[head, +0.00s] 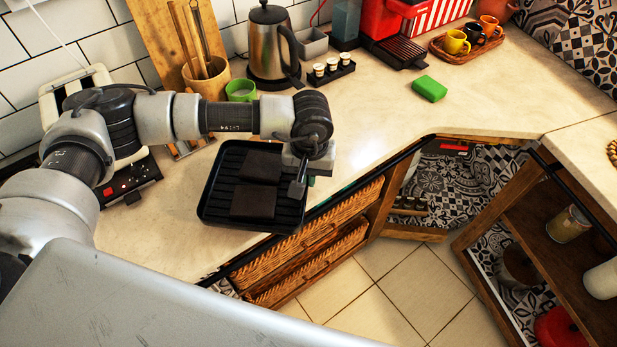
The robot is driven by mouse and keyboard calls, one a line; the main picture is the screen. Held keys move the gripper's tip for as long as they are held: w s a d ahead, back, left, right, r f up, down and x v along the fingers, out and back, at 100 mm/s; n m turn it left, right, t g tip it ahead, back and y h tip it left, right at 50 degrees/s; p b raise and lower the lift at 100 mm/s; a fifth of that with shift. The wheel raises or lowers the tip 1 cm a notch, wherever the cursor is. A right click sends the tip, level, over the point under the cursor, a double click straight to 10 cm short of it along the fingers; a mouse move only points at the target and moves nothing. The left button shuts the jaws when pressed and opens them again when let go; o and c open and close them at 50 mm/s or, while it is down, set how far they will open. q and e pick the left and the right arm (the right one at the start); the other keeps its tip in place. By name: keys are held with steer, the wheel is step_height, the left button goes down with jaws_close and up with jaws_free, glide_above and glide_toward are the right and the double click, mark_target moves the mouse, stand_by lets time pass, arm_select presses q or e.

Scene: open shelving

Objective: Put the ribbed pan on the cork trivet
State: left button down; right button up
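The black ribbed pan (218,200) is at the front edge of the counter, with two dark flat slabs (258,168) in it. I cannot tell whether it rests on the counter or is slightly raised. My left gripper (302,184) points down at the pan's right side. Its fingers are at the rim, but the view does not show whether they close on it. A tan beaded round thing (613,152), cut off by the right picture edge, may be the cork trivet; I cannot be sure. My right gripper is out of view.
A kettle (268,45), a utensil pot (207,80) and a green cup (241,90) stand behind the pan. A green block (429,88) lies on the mostly clear counter (400,120) to the right. Open shelving (545,215) is at the right, above a tiled floor.

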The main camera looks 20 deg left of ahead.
arm_select(q)
steer(key=shift+f, duration=1)
steer(key=shift+f, duration=0.1)
steer(key=c, duration=1.3)
jaws_free()
steer(key=shift+r, duration=0.5)
step_height(320, 180, up, 11)
steer(key=shift+d+r+b, duration=0.1)
steer(key=shift+d+b, duration=0.05)
steer(key=shift+b, duration=0.7)
